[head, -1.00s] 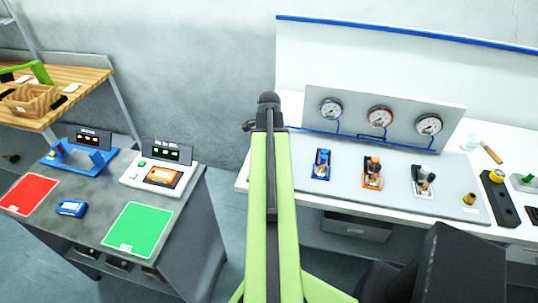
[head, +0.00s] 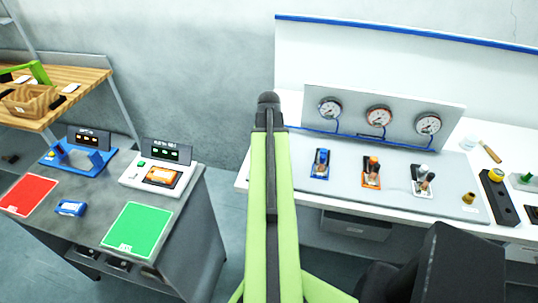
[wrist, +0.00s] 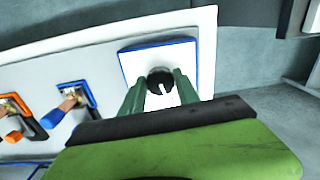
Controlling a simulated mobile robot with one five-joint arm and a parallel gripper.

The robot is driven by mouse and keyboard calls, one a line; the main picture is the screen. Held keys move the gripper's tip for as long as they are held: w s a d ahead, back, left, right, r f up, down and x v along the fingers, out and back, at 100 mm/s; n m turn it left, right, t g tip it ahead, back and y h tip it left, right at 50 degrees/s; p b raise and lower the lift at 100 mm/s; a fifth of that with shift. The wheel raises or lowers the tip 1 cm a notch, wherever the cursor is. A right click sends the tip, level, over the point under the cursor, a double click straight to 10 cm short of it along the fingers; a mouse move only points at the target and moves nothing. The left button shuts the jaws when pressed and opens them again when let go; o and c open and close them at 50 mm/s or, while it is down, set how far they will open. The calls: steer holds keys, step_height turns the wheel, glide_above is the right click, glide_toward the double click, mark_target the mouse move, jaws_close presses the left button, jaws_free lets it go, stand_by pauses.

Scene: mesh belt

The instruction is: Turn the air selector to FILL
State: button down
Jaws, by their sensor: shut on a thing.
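The air selector is a round black knob (wrist: 155,77) with a white pointer mark, on a white square plate (wrist: 132,64) with a blue edge in the wrist view. My gripper (wrist: 160,86) has its two green fingers on either side of the knob and is shut on it. The white mark shows between the fingers and leans slightly. No FILL lettering can be read on the plate. In the head view my own arm covers the selector and the gripper tips.
Three valves, blue (head: 321,163), orange (head: 372,171) and white (head: 423,180), stand on the grey panel right of my arm, under three gauges (head: 379,116). A grey table (head: 90,228) with a green mat (head: 137,229) stands at left, past a floor gap.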

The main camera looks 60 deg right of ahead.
steer(key=n, duration=0.6)
steer(key=shift+n, duration=0.3)
stand_by(0.4)
steer(key=c, duration=0.9)
jaws_free()
steer(key=shift+r, duration=0.1)
step_height(320, 180, up, 17)
steer(key=p, duration=1.7)
